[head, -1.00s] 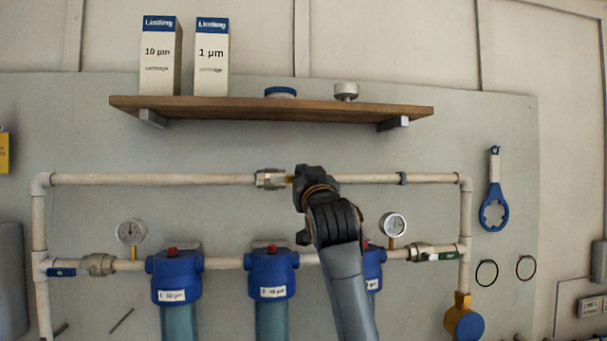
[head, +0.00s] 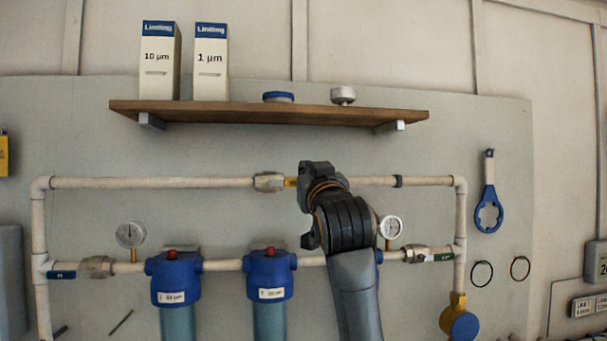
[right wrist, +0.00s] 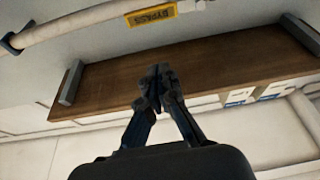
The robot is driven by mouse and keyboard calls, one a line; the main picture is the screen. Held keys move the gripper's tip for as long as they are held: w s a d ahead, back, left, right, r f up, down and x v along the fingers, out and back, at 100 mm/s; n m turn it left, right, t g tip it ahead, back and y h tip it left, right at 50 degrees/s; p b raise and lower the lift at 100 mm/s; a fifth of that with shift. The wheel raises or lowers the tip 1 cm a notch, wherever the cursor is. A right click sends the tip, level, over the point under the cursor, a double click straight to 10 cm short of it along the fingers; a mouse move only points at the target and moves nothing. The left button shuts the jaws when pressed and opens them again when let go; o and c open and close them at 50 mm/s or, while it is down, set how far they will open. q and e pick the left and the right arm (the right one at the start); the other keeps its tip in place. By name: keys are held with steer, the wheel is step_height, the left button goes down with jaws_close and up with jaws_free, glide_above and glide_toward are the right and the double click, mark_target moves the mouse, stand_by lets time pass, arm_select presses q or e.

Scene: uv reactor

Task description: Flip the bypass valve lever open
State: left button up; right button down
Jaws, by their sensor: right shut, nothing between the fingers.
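The bypass valve (head: 268,181) is a metal body on the upper white pipe. Its yellow lever (head: 290,182) shows only as a short piece in the head view; my right gripper hides the rest. In the right wrist view the yellow lever (right wrist: 151,14) reads "BYPASS" and lies roughly along the pipe. My right gripper (head: 316,172) is in front of the pipe, just right of the visible piece of lever. In the right wrist view the gripper (right wrist: 157,88) is shut and empty, and the lever is apart from its fingertips in the picture. My left gripper is not in view.
A wooden shelf (head: 230,110) with two cartons (head: 160,62) is above the pipe. Blue filter housings (head: 176,275), gauges (head: 130,234) and the lower pipe (head: 225,264) are below. A blue wrench (head: 488,205) hangs at the right.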

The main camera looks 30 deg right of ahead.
steer(key=v, duration=0.3)
steer(key=shift+a+r+b, duration=0.15)
steer(key=shift+r+b, duration=0.05)
steer(key=shift+b, duration=0.1)
